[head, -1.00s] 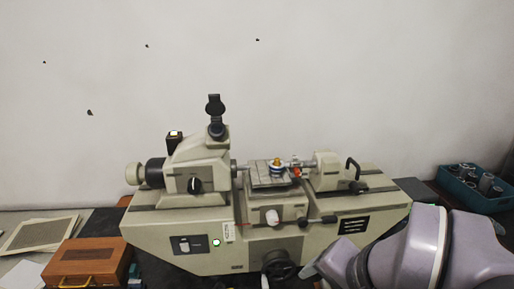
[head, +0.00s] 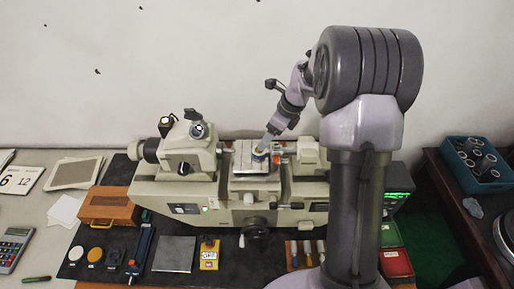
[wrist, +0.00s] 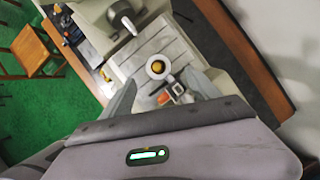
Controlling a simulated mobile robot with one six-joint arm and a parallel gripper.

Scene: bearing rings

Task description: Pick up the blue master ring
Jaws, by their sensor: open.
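A small round stack with a yellow centre, a pale rim and some blue below (head: 260,153) sits on the grey stage (head: 252,170) of the measuring machine; the blue part appears to be the master ring. In the wrist view, the stack shows from above as a pale ring around a yellow centre (wrist: 157,68), and its blue side is hidden. My gripper (head: 267,143) reaches down from the upper right, close to the stack. In the wrist view, my gripper (wrist: 161,77) is open, its fingers on either side just short of the ring. Contact cannot be told.
An orange-red part (wrist: 167,93) lies between my fingers beside the ring. The machine's left head (head: 188,150) and right tailstock (head: 308,155) flank the stage. A wooden case (head: 108,207) and small tools lie in front; a teal bin (head: 475,165) is at right.

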